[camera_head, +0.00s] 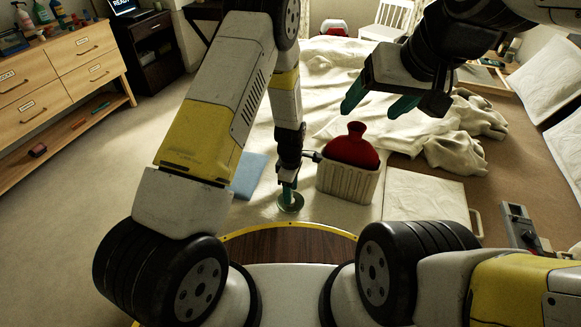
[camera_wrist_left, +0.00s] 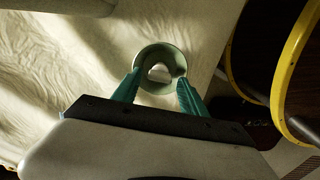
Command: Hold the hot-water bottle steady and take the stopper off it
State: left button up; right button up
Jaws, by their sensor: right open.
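The red hot-water bottle (camera_head: 352,151) stands upright in a cream ribbed basket (camera_head: 345,185) in the head view. Its neck and dark red top (camera_head: 356,129) point up; I cannot make out the stopper apart from the neck. My right gripper (camera_head: 379,103) is open and empty, above and a little right of the bottle's top. My left gripper (camera_head: 288,183) points down left of the basket, at a green ring-shaped thing (camera_head: 291,203). In the left wrist view its teal fingers (camera_wrist_left: 160,80) are apart at the sides of that green ring (camera_wrist_left: 160,48); I cannot tell whether they grip it.
A blue flat piece (camera_head: 250,176) lies left of my left gripper. Rumpled cream bedding (camera_head: 330,75) spreads behind the basket. A cream panel (camera_head: 425,205) lies to its right, with a grey device (camera_head: 520,228) further right. A wooden drawer unit (camera_head: 60,80) stands far left; carpet between is clear.

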pick_arm(q)
jog(key=shift+o, duration=0.2)
dwell(0.5)
jog(key=shift+r, duration=3.5)
jog(key=shift+r, duration=0.1)
jog(key=s+a+r+m+t+h, duration=0.15)
jog(key=a+r+m, duration=0.25)
jog(key=r, duration=0.9)
jog(key=s+a+r+m+t+h, duration=0.1)
jog(key=s+a+r+m, duration=0.2)
jog(key=r, duration=1)
jog(key=s+a+r+m+t, duration=0.2)
jog(key=s+a+r+m, duration=0.1)
jog(key=s, duration=0.4)
jog(key=s+a+r+m+t, duration=0.1)
jog(key=s+a+r+m, duration=0.3)
jog(key=s+r, duration=0.4)
jog(key=shift+s+a+r+m+t, duration=0.15)
jog(key=shift+m+t, duration=0.2)
jog(key=shift+m, duration=0.15)
